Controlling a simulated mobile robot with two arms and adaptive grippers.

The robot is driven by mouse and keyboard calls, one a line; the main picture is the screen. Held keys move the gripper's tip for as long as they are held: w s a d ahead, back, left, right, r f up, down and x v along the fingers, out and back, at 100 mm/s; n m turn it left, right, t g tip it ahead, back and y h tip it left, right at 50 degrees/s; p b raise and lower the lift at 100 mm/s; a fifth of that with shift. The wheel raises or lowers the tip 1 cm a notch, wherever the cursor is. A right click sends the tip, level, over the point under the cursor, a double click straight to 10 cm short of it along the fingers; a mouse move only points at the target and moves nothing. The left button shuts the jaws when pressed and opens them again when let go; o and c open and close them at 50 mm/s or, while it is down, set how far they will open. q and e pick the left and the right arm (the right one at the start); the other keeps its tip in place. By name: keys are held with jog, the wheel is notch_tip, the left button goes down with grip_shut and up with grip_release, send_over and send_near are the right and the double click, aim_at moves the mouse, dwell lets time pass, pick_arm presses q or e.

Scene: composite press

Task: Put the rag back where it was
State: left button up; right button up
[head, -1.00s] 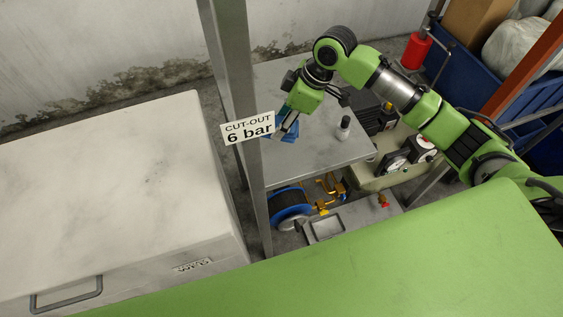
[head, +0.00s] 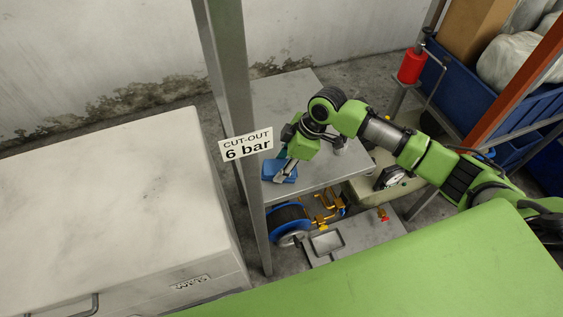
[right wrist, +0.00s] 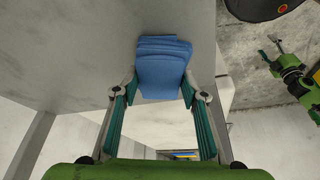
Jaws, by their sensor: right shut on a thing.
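The blue folded rag (head: 271,168) is over the left part of the grey metal shelf top (head: 283,99), just right of the upright post. My right gripper (head: 286,172) is shut on it, reaching down from the right. In the right wrist view the rag (right wrist: 163,66) sits between the two green-sided fingers (right wrist: 160,88), with a grey surface behind it. Whether the rag touches the shelf top, I cannot tell.
The post (head: 230,80) bears a "CUT-OUT 6 bar" sign (head: 246,145) close to the gripper. A blue hose reel (head: 288,222) and brass fittings sit below. A pale chest (head: 110,200) stands left, a red cylinder (head: 411,65) and blue bins behind right.

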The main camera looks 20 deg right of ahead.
jog(key=shift+f, duration=0.1)
jog(key=shift+f, duration=0.1)
jog(key=o, duration=1.2)
jog(key=b+v, duration=0.2)
jog(key=v, duration=1)
jog(key=shift+r, duration=0.25)
